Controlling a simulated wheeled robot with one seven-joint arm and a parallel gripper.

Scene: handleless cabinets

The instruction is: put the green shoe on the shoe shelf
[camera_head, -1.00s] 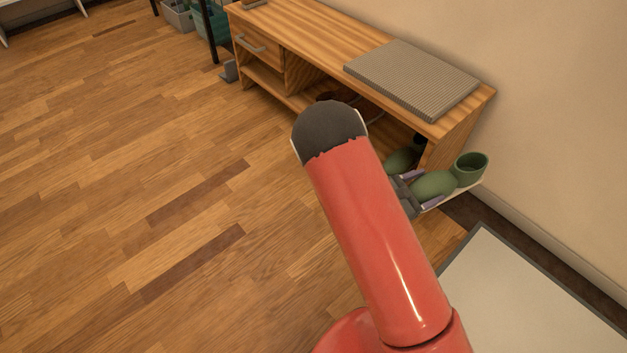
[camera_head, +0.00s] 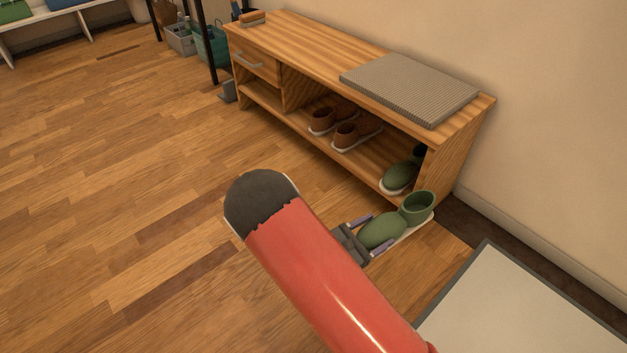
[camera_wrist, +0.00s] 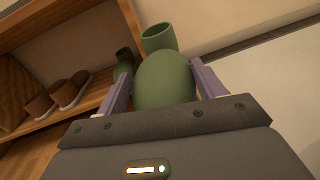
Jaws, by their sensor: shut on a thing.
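A green shoe (camera_head: 385,231) with a tall open cuff and a pale sole is held at its toe by my gripper (camera_head: 371,233), in front of the right end of the wooden shoe shelf (camera_head: 465,137). In the wrist view the purple fingers of my gripper (camera_wrist: 158,88) press on both sides of the green shoe (camera_wrist: 164,80). A second green shoe (camera_head: 399,177) stands inside the shelf's lower compartment at the right end; it shows partly in the wrist view (camera_wrist: 124,66).
A pair of brown shoes (camera_head: 346,135) stands in the lower compartment, with bare board between them and the second green shoe. A grey cushion (camera_head: 411,88) lies on top. A grey-edged pale mat (camera_head: 530,300) lies at the lower right. Floor at left is clear.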

